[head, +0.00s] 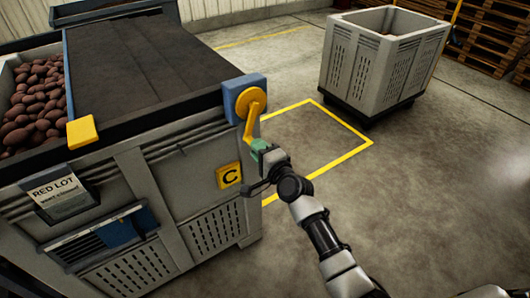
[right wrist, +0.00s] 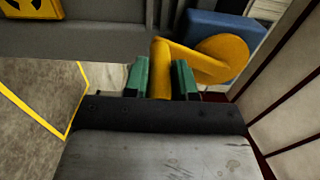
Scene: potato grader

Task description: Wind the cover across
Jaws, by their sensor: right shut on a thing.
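The dark cover (head: 150,62) lies over the right and middle part of a large grey bin. Its left edge runs along a blue bar with a yellow end block (head: 82,132). Potatoes (head: 38,98) show uncovered to the left of it. A yellow crank (head: 251,103) sits on a blue housing at the bin's near right corner, its arm pointing down. My right gripper (head: 262,149) is shut on the crank's handle. In the right wrist view the handle (right wrist: 161,72) stands between the green fingertips. My left gripper is not in view.
The bin's front (head: 160,180) carries a "RED LOT" label (head: 60,194) and a yellow C plate (head: 230,175). A second grey bin (head: 372,70) stands at the back right, with wooden pallets (head: 490,35) beyond. Yellow lines (head: 345,124) mark open floor between the bins.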

